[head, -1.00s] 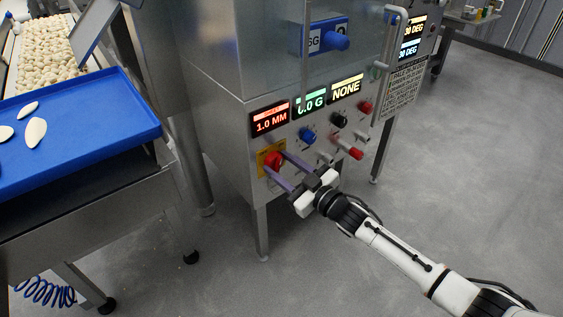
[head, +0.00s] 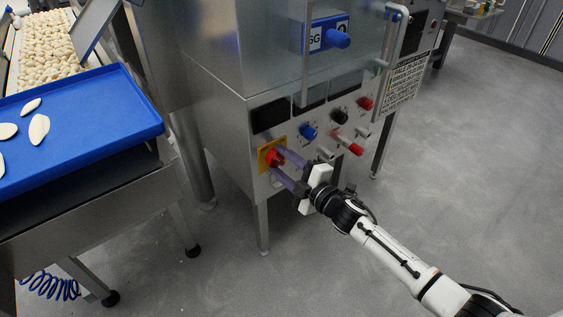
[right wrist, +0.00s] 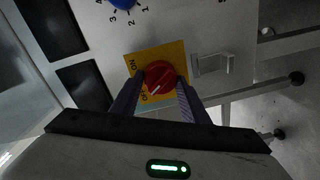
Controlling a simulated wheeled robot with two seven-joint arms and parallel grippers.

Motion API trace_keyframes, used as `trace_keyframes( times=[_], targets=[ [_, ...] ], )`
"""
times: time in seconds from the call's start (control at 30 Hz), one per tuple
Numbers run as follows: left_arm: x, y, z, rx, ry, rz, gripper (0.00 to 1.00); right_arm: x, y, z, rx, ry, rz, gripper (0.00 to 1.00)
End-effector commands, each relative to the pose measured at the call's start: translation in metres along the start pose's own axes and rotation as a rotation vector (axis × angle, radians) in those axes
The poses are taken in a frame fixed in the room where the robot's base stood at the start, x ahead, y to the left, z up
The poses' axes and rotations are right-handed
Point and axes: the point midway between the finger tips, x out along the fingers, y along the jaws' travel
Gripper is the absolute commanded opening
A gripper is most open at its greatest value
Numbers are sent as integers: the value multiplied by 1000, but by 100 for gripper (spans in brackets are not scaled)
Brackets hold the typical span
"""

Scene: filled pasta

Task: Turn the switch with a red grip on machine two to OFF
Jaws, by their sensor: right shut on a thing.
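The switch with a red grip (head: 274,158) sits on a yellow plate (head: 263,163) at the lower left of the machine's front panel. In the right wrist view the red grip (right wrist: 162,73) shows between my fingers, with ON and OFF printed on the yellow plate (right wrist: 178,50). The white mark on the grip slants toward the OFF label. My right gripper (head: 279,164) is shut on the red grip, one purple finger on each side. My left gripper is not in view.
The panel's displays (head: 270,115) are dark. Blue, black and red knobs (head: 308,132) sit right of the switch, with a red-tipped lever (head: 355,149). A blue tray (head: 95,120) with pasta pieces stands at left. The floor at right is clear.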

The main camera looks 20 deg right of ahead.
Motion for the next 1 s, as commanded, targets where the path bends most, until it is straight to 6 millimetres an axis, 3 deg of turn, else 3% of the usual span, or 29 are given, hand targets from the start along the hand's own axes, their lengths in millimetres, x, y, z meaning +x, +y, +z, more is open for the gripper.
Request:
trace_keyframes(
  times=[0.4, 0.97, 1.0],
  targets=[
    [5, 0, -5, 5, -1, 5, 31, 0, -2, -1, -184, -11, 1, 19],
    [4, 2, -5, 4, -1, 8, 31, 0, -2, -1, -212, -12, 1, 19],
    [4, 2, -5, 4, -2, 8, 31, 0, -2, -1, -212, -12, 1, 48]
  ],
)
